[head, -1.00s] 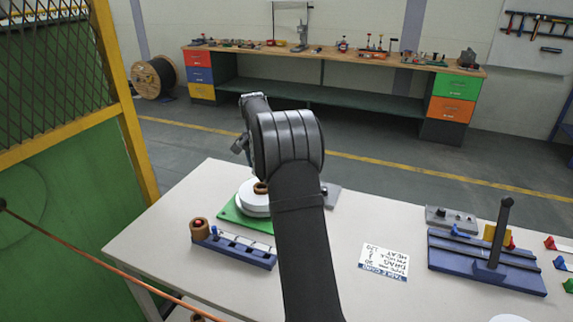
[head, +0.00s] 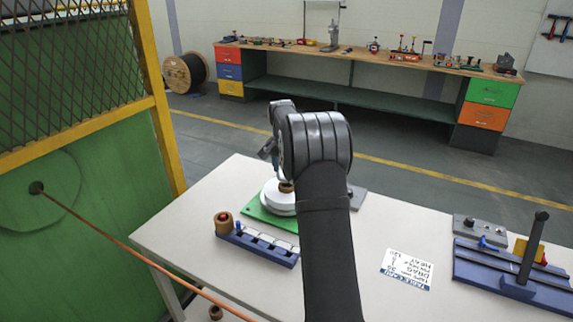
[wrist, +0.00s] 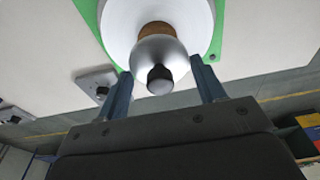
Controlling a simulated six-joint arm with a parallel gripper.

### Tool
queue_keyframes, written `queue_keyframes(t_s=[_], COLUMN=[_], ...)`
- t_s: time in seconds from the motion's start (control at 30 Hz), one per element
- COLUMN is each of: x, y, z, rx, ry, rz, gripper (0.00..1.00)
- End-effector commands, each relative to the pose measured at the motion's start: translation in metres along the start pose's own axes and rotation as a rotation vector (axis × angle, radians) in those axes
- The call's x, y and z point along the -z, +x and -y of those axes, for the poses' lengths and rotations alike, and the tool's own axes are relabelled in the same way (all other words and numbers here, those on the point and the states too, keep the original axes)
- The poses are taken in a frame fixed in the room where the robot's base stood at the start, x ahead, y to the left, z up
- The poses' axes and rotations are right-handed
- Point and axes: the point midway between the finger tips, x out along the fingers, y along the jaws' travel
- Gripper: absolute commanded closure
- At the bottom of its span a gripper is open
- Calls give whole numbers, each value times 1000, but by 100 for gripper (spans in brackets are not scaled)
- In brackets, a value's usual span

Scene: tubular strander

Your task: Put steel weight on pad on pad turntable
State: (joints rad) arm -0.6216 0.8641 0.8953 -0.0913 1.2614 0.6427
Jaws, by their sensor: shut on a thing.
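The steel weight (wrist: 160,52), a rounded silver body with a black knob, is between the blue fingers of my gripper (wrist: 160,78) in the wrist view. My gripper is shut on it. Beyond the weight is the brown pad (wrist: 155,28) on the white round turntable (wrist: 118,22). Weight and pad overlap in this view, so I cannot tell whether they touch. In the head view the white turntable (head: 278,200) stands on a green base (head: 255,208), and a bit of the brown pad (head: 286,187) shows. My arm hides the weight there.
A blue rack (head: 258,246) with a brown spool-like piece (head: 223,222) lies in front of the turntable. A table card (head: 406,270) and a blue fixture with a dark post (head: 528,255) are to the right. A cable (head: 130,250) crosses at the left.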

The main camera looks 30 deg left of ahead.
Motion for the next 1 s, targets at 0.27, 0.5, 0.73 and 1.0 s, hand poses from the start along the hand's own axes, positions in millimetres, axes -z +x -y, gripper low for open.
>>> queue_keyframes(t_s=[0.27,0.5,0.73,1.0], x=[-2,-4,-4,-4], y=[17,26,29,29], z=[0,0,0,0], rx=[0,0,0,1], ry=[0,0,0,0], rz=[0,0,-1,-1], gripper=[69,69,69,27])
